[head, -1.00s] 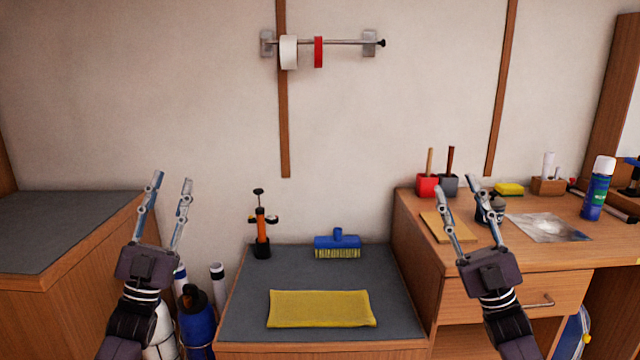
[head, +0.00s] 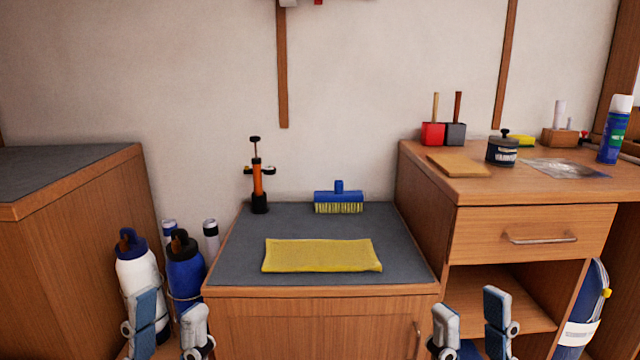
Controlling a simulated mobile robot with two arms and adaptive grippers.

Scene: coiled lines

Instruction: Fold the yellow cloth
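The yellow cloth (head: 321,256) lies flat as a wide rectangle on the grey top of the low middle cabinet (head: 240,268), near its front edge. My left gripper (head: 170,312) is at the lower left, in front of the bottles, its two fingers apart and nothing between them. My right gripper (head: 467,318) is at the lower right, in front of the open shelf, also with its fingers apart and empty. Both grippers are lower in the picture than the cloth and do not touch it.
A blue brush (head: 339,199) and an orange hand pump (head: 258,183) stand at the back of the same top. White (head: 140,270) and blue (head: 186,268) bottles stand left of it. The higher desk (head: 500,190) on the right holds a dark jar (head: 502,152) and a board (head: 458,165).

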